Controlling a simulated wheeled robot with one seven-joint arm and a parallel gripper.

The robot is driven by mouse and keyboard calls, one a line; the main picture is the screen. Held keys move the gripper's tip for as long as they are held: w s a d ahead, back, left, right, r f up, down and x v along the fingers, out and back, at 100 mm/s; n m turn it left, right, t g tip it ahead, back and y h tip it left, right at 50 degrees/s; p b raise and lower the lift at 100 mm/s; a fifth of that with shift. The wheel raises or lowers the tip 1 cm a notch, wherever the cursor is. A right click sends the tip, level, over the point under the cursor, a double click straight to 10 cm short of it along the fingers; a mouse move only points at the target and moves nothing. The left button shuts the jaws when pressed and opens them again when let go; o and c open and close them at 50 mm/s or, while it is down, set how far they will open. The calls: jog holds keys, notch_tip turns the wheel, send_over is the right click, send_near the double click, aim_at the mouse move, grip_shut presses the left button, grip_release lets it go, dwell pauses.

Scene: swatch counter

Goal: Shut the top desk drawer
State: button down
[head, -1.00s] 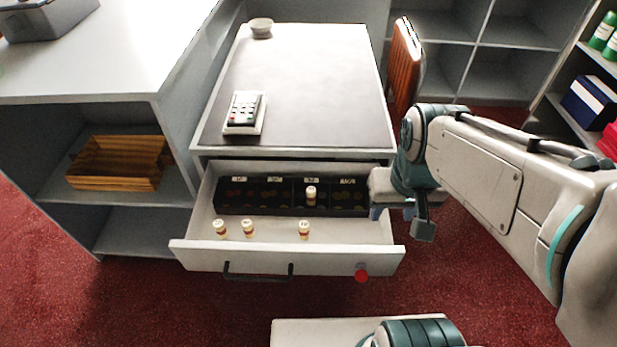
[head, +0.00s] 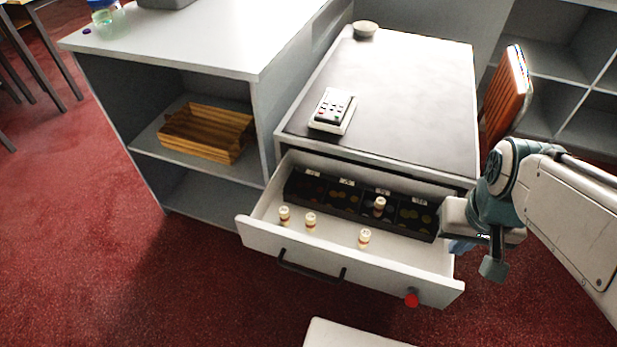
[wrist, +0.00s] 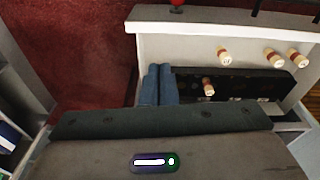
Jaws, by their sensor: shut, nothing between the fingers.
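The top desk drawer (head: 350,265) is pulled out from the desk, with a dark bar handle (head: 311,268) and a red knob (head: 411,298) on its white front. The drawer front also shows at the top of the wrist view (wrist: 215,18). My gripper (head: 461,246) is at the drawer's right side wall, behind the front panel. Its blue fingers (wrist: 158,84) are together and empty in the wrist view, over or close to that wall. I cannot tell whether they touch it.
The drawer holds a black divided tray (head: 345,197) and several small cream cylinders, one standing in the tray. A shelf unit with a wooden crate (head: 208,132) stands left.

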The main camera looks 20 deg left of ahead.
jog(key=a+f+n+h, duration=0.1)
jog(key=a+n, duration=0.2)
jog(key=a+f+n+g+h, duration=0.1)
jog(key=a+n+h, duration=0.1)
jog(key=a+n, duration=0.1)
jog(key=a+f+n+h+p, duration=0.1)
jog(key=a+f+n+h, duration=0.1)
jog(key=a+n, duration=0.1)
jog(key=shift+w+a+n, duration=0.1)
jog(key=shift+a+n, duration=0.05)
jog(key=shift+n, duration=0.55)
jog(key=s+a+f+n+t+h, duration=0.25)
jog(key=a+n+t, duration=0.25)
jog(key=a+n, duration=0.45)
jog(key=n+t+y+p, duration=0.2)
jog(key=n+t+y, duration=0.6)
jog(key=n, duration=0.7)
send_near(271, 242)
jog(key=shift+t+h, duration=0.45)
jog(key=shift+t, duration=0.15)
jog(key=w+f, duration=0.2)
jog(key=w, duration=0.1)
jog(key=w+f, duration=0.1)
jog(key=shift+w+a, duration=0.2)
jog(key=shift+w, duration=0.7)
